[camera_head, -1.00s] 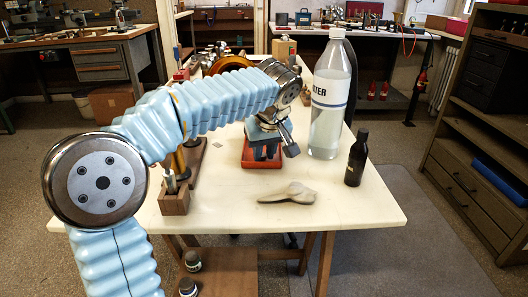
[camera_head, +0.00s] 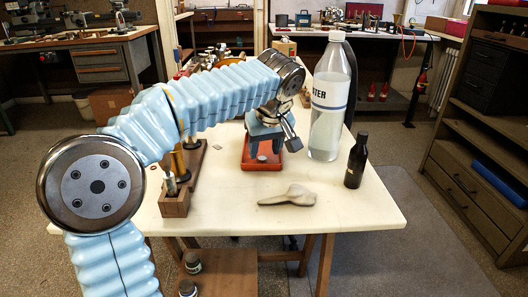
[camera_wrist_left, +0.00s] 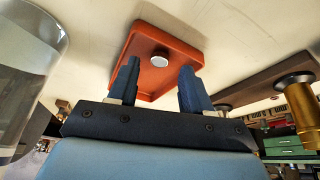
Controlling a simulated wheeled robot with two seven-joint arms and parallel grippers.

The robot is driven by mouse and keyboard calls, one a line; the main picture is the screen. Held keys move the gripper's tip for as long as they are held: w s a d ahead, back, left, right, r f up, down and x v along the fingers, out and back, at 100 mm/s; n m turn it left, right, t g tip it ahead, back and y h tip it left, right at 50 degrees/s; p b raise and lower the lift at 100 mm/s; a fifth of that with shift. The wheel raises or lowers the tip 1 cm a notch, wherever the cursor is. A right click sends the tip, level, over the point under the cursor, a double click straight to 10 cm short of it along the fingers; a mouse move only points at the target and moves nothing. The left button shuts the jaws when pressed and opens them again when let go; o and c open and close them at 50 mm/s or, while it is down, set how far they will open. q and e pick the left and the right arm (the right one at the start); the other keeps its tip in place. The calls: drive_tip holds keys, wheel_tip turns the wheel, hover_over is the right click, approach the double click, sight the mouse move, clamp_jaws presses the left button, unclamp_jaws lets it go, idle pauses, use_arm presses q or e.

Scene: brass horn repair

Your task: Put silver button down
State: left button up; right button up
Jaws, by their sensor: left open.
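The silver button (camera_wrist_left: 160,58) is a small round light disc lying on the red tray (camera_wrist_left: 145,84) in the left wrist view. In the head view the red tray (camera_head: 247,164) sits on the white tabletop, and the button (camera_head: 262,158) shows small on it. My left gripper (camera_head: 265,149) is just above the tray, pointing down. In the left wrist view its two blue fingers (camera_wrist_left: 160,68) are apart, with the button between and beyond their tips. Nothing is held between them. My right gripper is not in view.
A clear bottle (camera_head: 328,105) stands close right of the gripper. A wooden stand (camera_head: 176,201) is left of the tray. The white tabletop (camera_head: 350,215) is clear in front.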

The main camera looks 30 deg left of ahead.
use_arm(q)
drive_tip(key=p+v, duration=0.1)
drive_tip(key=v, duration=0.8)
drive_tip(key=shift+r, duration=0.25)
